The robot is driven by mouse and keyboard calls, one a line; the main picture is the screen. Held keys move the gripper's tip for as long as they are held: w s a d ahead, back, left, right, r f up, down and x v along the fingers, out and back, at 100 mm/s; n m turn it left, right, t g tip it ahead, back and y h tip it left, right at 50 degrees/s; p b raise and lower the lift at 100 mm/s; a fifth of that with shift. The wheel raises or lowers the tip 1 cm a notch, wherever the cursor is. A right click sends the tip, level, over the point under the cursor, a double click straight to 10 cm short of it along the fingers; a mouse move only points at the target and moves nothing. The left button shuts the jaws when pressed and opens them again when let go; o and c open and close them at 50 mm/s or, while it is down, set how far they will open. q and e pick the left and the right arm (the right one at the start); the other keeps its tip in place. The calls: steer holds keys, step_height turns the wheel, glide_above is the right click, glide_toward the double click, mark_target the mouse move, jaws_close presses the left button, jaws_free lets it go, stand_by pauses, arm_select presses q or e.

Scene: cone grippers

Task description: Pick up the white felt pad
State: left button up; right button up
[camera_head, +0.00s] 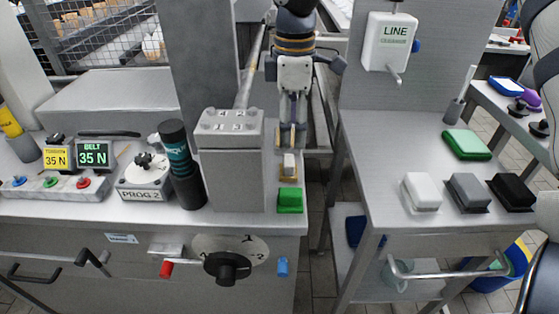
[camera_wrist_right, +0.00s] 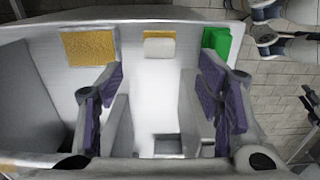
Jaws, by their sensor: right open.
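A small white pad (camera_head: 289,165) with a tan edge lies on the steel worktop, just behind a green block (camera_head: 290,200). In the right wrist view the white pad (camera_wrist_right: 159,47) lies ahead of the fingers, in line with the gap between them, and nothing touches it. My right gripper (camera_head: 292,138) points down just beyond the pad in the head view. In the wrist view its purple-lined fingers (camera_wrist_right: 164,95) are wide apart with nothing held between them. My left gripper is not in view.
A grey box (camera_head: 231,175) stands close left of the pad. The wrist view shows a yellow pad (camera_wrist_right: 89,47) and the green block (camera_wrist_right: 216,42) on either side. On the right table are white (camera_head: 422,192), grey (camera_head: 468,192) and black (camera_head: 512,192) blocks.

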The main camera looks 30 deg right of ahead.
mark_target(289, 160)
step_height(289, 160, down, 9)
steer(key=shift+w+a+f, duration=0.1)
steer(key=shift+a+f, duration=0.05)
steer(key=shift+f, duration=0.05)
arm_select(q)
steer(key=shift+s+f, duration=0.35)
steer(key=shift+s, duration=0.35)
arm_select(e)
steer(key=shift+r, duration=0.1)
steer(key=c, duration=1.2)
